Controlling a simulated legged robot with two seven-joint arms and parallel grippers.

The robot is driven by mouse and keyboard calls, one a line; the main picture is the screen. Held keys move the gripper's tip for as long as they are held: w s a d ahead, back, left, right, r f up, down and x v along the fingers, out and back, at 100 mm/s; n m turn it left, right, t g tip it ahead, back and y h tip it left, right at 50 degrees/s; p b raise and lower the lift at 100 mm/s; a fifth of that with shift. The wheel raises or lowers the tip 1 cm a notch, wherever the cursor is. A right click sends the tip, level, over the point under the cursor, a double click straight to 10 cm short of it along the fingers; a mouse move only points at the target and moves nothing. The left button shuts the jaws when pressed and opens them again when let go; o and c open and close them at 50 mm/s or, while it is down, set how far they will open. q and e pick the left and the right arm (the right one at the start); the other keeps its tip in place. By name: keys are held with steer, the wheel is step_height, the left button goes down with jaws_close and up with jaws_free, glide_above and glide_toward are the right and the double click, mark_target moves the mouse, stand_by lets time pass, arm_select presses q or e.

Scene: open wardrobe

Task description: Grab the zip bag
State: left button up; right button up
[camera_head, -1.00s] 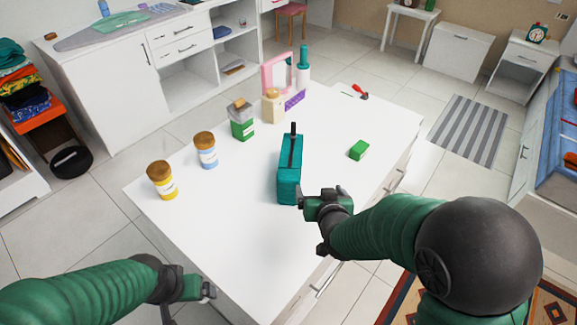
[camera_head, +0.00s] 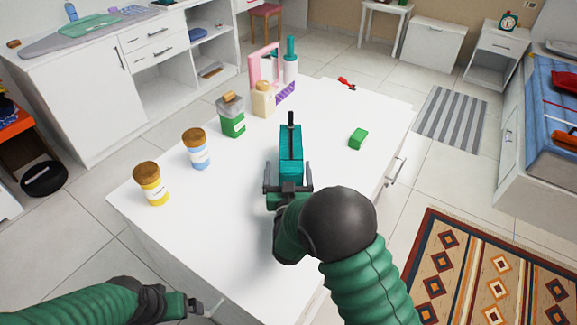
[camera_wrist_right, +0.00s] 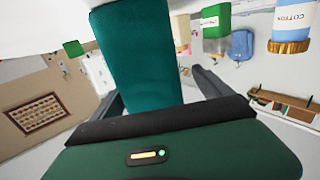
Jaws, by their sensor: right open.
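The zip bag (camera_head: 290,138) is a teal, upright, narrow bag with a dark strip along its top, standing on the white table. In the right wrist view the teal bag (camera_wrist_right: 138,55) rises close in front of the palm, between the dark fingers. My right gripper (camera_head: 288,176) is open at the bag's near end, one finger on each side of it. I cannot tell whether the fingers touch the bag. My left gripper (camera_head: 192,304) is at the bottom left, away from the bag and off the table's left side; its jaw opening is unclear.
A yellow jar (camera_head: 152,188), a blue jar (camera_head: 197,154), a green-and-grey container (camera_head: 231,121) and a cream bottle (camera_head: 263,102) line the table's left side. A pink-framed mirror (camera_head: 262,68) stands behind. A green box (camera_head: 358,138) lies right of the bag. The table's front left is clear.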

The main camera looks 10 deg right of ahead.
steer(key=shift+w+d, duration=0.2)
steer(key=shift+w, duration=0.45)
steer(key=shift+w+d, duration=0.15)
steer(key=shift+w, duration=0.45)
steer(key=shift+d, duration=0.55)
steer(key=c, duration=0.4)
steer(key=shift+a, duration=0.4)
steer(key=c, duration=0.7)
steer(key=shift+d, duration=0.1)
steer(key=c, duration=0.4)
steer(key=shift+d+r, duration=0.1)
steer(key=shift+d, duration=0.1)
steer(key=shift+c, duration=0.8)
steer(key=shift+r, duration=0.1)
